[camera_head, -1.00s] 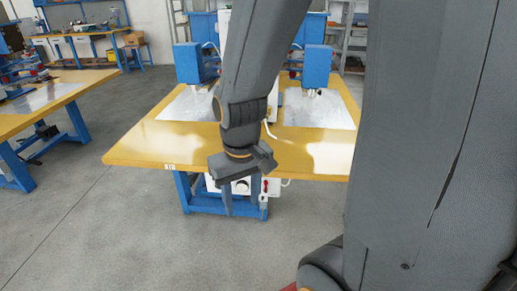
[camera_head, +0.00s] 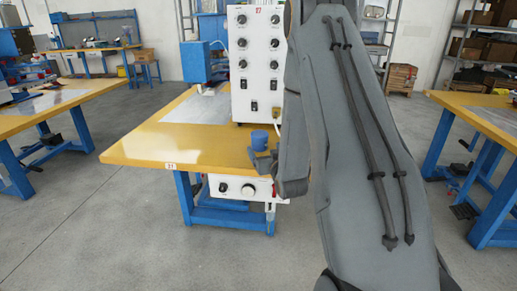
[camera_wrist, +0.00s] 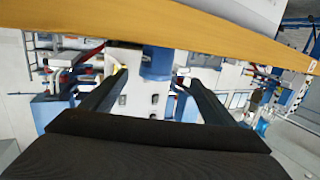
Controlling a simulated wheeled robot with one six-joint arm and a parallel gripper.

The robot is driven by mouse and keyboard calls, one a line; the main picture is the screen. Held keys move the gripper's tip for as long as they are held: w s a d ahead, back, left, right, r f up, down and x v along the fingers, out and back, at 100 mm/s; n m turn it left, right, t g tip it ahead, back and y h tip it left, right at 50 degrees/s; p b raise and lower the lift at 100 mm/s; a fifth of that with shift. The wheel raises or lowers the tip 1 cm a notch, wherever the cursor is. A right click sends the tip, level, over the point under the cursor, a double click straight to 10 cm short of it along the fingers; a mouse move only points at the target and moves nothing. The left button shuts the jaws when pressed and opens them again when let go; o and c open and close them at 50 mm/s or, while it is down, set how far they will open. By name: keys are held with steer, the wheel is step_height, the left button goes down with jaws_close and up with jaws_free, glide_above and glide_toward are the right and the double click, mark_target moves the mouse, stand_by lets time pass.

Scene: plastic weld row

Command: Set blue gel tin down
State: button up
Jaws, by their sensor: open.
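The blue gel tin (camera_head: 260,140) is a small blue cylinder, upright at the right part of the yellow table top (camera_head: 165,147), near its front edge. My gripper (camera_head: 264,162) is right at the tin, partly in front of its base. In the wrist view, which looks upside down, the tin (camera_wrist: 157,63) meets the table edge and stands between and just beyond the fingertips of my gripper (camera_wrist: 152,75). The fingers are spread, with gaps on both sides of the tin. The tin's base is partly hidden in the head view.
A white control box (camera_head: 256,65) with knobs stands close behind the tin. A blue welding head (camera_head: 196,62) is to its left. A white unit (camera_head: 240,187) hangs under the table's front edge. The front left of the table top is clear.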

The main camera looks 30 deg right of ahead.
mark_target(262, 141)
steer(key=shift+d+f+t+h, duration=0.25)
steer(key=shift+d+t+h, duration=0.05)
steer(key=shift+d+t, duration=0.35)
steer(key=shift+w+d, duration=0.15)
steer(key=shift+w, duration=0.15)
steer(key=x, duration=0.4)
steer(key=a+x, duration=0.1)
steer(key=x, duration=0.1)
steer(key=shift+r, duration=0.15)
steer(key=shift+w+d, duration=0.15)
steer(key=shift+w, duration=0.5)
steer(key=shift+c, duration=0.3)
steer(key=c, duration=1.4)
steer(key=shift+r, duration=0.1)
